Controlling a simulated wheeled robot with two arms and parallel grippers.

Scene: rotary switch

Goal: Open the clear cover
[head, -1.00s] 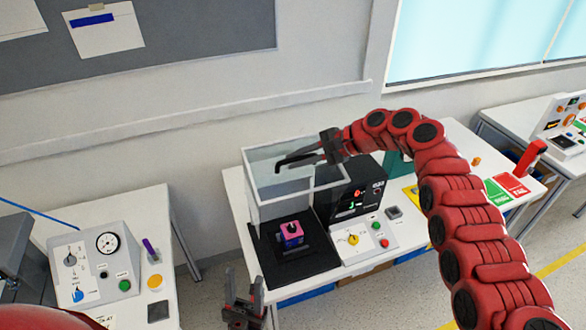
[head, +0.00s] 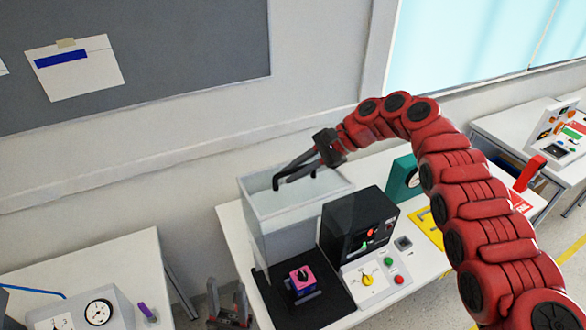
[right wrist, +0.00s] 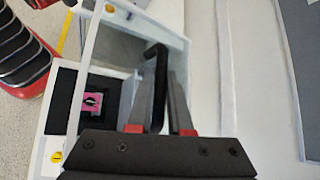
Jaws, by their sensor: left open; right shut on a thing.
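The clear cover (head: 283,232) is a see-through box with pale edges at the back of the black base plate (head: 333,308). A pink block with a black rotary knob (head: 302,281) sits on that plate. My right gripper (head: 295,182) is at the cover's top, shut on its black handle. In the right wrist view the handle (right wrist: 155,72) lies between the fingers (right wrist: 160,108), and the pink block (right wrist: 92,100) shows to the left. My left gripper (head: 228,310) is open and empty, low in front of the table. The cover's exact tilt is hard to tell.
A dark instrument box (head: 361,222) and a control panel with a yellow knob (head: 368,280) stand right of the block. A teal gauge (head: 405,178) is behind. The wall is close behind the cover. Another bench (head: 120,255) is at left.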

